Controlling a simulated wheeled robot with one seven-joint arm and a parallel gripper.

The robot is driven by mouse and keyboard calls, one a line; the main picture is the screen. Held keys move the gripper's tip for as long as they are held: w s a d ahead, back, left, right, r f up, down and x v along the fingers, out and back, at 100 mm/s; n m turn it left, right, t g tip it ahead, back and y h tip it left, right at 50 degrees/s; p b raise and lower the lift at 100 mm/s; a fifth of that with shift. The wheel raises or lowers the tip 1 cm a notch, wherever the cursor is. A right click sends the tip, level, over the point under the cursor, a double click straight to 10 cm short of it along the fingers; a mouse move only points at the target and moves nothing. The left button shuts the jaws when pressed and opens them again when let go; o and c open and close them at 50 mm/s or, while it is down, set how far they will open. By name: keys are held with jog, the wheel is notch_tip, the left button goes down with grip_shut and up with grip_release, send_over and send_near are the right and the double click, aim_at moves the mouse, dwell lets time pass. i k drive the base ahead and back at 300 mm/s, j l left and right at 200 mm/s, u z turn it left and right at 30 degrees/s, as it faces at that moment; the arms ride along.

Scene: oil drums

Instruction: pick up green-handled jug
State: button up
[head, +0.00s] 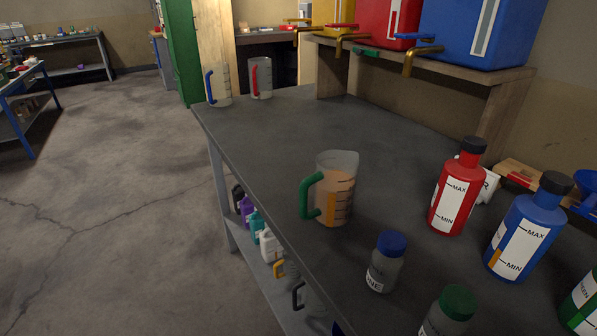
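The green-handled jug (339,187) stands upright on the dark grey workbench (290,135), near its left edge. It is clear with dark level marks and an orange-tinted look in its lower part. Its green handle (309,197) points left, toward the bench edge. My gripper is not in the head view.
A red bottle (456,190) and a blue bottle (527,230) stand right of the jug. A blue-capped jar (386,264) and a green-capped jar (448,313) are in front. Blue-handled (219,86) and red-handled (262,79) jugs stand at the far end. The bench behind the jug is clear.

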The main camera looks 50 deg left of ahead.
aim_at(335, 177)
jog(key=u, duration=1.15)
jog(key=j+z, duration=0.35)
jog(key=i+j+z, duration=0.1)
jog(key=z, duration=0.25)
jog(key=j+z, duration=0.65)
jog(key=i+l, duration=0.05)
